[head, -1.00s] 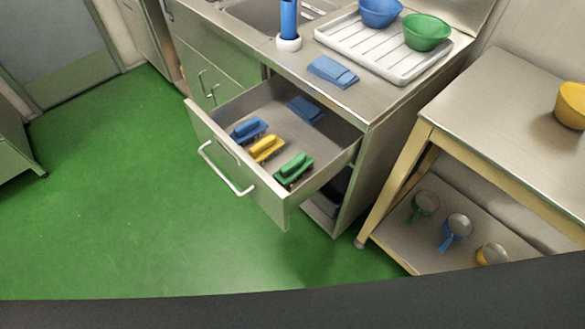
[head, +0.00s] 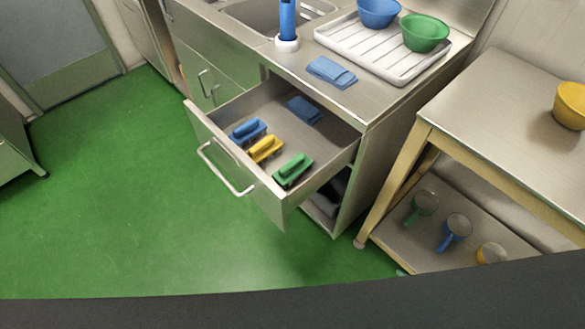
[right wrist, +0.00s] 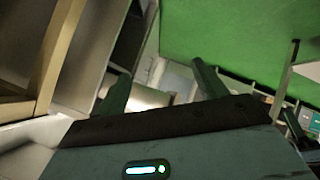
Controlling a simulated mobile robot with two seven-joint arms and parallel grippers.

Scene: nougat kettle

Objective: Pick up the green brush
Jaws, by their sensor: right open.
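The green brush (head: 293,170) lies in the open drawer (head: 238,168), near the drawer's front right corner. It has a green handle on top and dark bristles below. My right gripper (right wrist: 160,72) shows in the right wrist view with its two fingers spread apart and nothing held between them. I cannot make out the green brush in that view. No gripper shows clearly in the head view, so I cannot tell the distance from the right gripper to the brush. My left gripper is not in view.
A yellow brush (head: 265,149) and a blue brush (head: 247,131) lie left of the green one, with a blue cloth (head: 305,110) behind. The drawer's handle (head: 225,170) sticks out in front. A wood-legged table (head: 500,110) stands to the right. The green floor (head: 130,200) is clear.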

